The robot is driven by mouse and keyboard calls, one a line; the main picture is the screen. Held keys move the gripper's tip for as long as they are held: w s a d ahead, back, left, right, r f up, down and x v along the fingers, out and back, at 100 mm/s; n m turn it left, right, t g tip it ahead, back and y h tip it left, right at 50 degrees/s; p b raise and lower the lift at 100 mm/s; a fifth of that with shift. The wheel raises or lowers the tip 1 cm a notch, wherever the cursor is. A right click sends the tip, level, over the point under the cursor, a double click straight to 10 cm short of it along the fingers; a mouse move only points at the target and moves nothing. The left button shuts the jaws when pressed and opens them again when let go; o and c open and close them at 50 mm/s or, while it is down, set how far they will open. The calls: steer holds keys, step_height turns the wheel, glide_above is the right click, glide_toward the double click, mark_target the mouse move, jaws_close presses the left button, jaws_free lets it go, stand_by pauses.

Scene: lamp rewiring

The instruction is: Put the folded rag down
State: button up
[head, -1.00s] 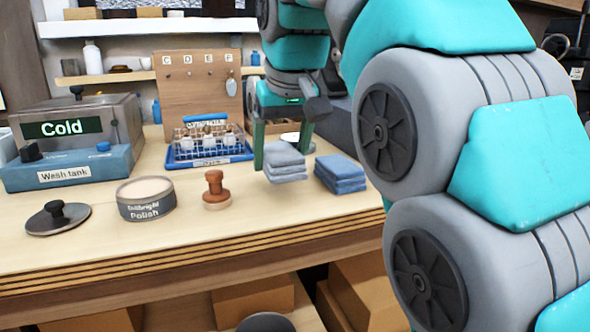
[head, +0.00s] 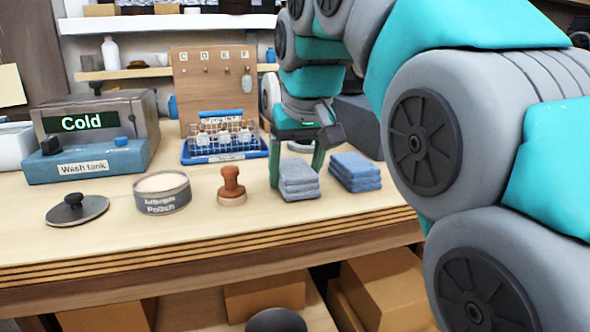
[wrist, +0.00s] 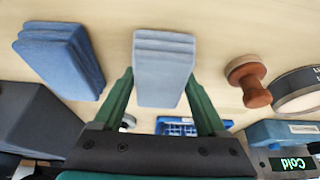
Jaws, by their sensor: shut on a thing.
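The folded rag is a grey-blue stack of layers (head: 299,184), also in the wrist view (wrist: 164,62). My gripper (head: 296,174) points down, its green fingers on either side of the rag, shut on it; they also show in the wrist view (wrist: 160,82). The rag is level and at about table height, just left of a bluer folded stack (head: 355,172). Whether its underside touches the wooden bench top (head: 240,222) I cannot tell.
A wooden stamp-like knob (head: 231,185) stands close left of the rag, then a polish tin (head: 162,193) and a dark lid (head: 77,209). Behind are a blue wire basket (head: 224,140), a hook board (head: 210,70) and the wash tank (head: 95,140). Bench in front is clear.

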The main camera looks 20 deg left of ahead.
mark_target(295, 167)
steer(key=shift+f, duration=0.15)
steer(key=o, duration=1.1)
steer(key=shift+f, duration=0.1)
steer(key=shift+d+r, duration=0.15)
steer(key=shift+r, duration=0.6)
steer(key=v, duration=0.4)
steer(key=p+v, duration=0.2)
steer(key=shift+s+r, duration=0.25)
steer(key=shift+r, duration=0.05)
